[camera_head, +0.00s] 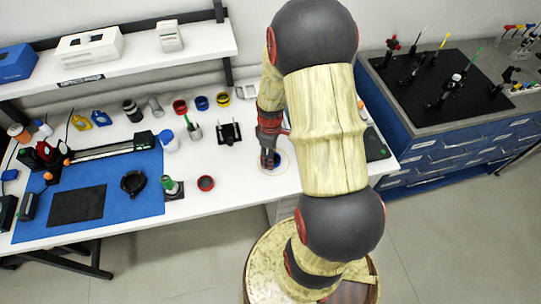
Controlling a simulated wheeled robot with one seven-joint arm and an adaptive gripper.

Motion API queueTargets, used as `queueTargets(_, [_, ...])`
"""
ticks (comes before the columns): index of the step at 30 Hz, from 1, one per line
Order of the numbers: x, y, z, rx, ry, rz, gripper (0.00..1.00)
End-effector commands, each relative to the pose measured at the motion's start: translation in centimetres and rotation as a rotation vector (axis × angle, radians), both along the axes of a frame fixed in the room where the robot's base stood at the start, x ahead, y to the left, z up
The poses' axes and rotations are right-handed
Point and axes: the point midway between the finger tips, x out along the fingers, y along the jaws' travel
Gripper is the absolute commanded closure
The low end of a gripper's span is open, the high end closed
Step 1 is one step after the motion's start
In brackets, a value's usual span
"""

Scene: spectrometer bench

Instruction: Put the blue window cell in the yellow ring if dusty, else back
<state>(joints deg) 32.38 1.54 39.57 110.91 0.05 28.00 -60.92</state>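My gripper (268,163) points down at the right part of the white bench, over a thin yellowish ring (260,169) marked on the bench top. Something dark blue shows beside the fingertips inside this ring, partly hidden by them. I cannot tell what it is, whether the fingers touch it, or whether they are open or shut. A blue round cell (202,103) stands at the back of the bench, between a red one (180,107) and a yellow one (222,100). Dust cannot be made out at this size.
Another red round piece (205,183) lies near the front edge, beside a green-topped bottle (170,186). A black holder (230,133) stands left of my gripper. A blue mat (110,205) with dark instruments covers the left. My arm hides part of the right side.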

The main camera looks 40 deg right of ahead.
Motion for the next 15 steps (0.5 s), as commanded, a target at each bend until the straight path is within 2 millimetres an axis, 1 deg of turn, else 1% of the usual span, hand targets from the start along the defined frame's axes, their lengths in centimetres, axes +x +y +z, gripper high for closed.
queueTargets(1, [0.01,0.00,0.03,0.000,0.000,0.000,0.49])
queueTargets(6, [0.01,0.00,0.04,0.000,0.000,0.000,0.39])
queueTargets(15, [0.01,0.00,0.16,-0.001,0.000,0.000,0.39])
